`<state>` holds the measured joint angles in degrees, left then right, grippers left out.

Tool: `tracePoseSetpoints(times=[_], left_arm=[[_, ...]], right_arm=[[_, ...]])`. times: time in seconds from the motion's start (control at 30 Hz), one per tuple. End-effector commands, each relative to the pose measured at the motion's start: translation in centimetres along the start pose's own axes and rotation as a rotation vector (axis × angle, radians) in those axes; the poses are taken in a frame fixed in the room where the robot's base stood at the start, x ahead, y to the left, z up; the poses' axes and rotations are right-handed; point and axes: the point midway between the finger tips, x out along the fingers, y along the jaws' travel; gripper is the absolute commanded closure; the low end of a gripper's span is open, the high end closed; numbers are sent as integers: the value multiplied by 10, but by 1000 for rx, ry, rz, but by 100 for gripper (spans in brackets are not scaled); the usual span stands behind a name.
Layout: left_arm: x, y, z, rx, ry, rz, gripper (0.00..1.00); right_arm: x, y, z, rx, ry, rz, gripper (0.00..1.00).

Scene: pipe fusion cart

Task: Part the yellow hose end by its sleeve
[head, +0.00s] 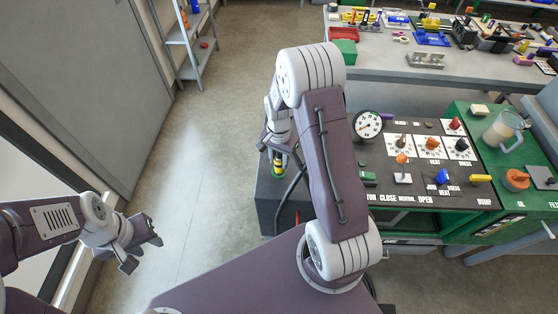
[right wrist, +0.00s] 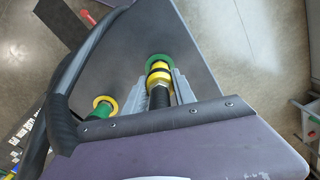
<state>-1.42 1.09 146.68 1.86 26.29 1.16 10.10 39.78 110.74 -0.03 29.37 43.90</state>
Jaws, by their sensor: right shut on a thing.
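The yellow hose end (head: 279,161) stands on a green-ringed coupling at the dark box left of the console. In the right wrist view the yellow hose end (right wrist: 158,82) has a black band and black hose below it, with a green ring (right wrist: 158,61) at its far end. It appears joined to the coupling; I cannot tell if there is a gap. My right gripper (head: 275,147) is shut on the hose end, with one finger on each side; its exact grip on the sleeve is partly hidden. My left gripper (head: 142,253) is open and empty above the floor at left.
A second green coupling with a yellow ring (right wrist: 103,108) is beside the held one. Dark hoses (right wrist: 70,75) run close by. The console (head: 425,175) with gauge (head: 368,125) and levers stands right of my right arm. A shelf (head: 190,45) stands behind; the floor at left is free.

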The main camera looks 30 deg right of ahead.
Motion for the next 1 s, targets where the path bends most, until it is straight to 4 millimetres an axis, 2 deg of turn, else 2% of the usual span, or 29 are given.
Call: tracePoseSetpoints(times=[0.43,1.0], left_arm=[[-1,0,0,0,0,0,64],[-28,1,-3,0,0,0,64]], right_arm=[[0,1,2,0,-6,5,100],[-30,0,1,0,-3,2,100]])
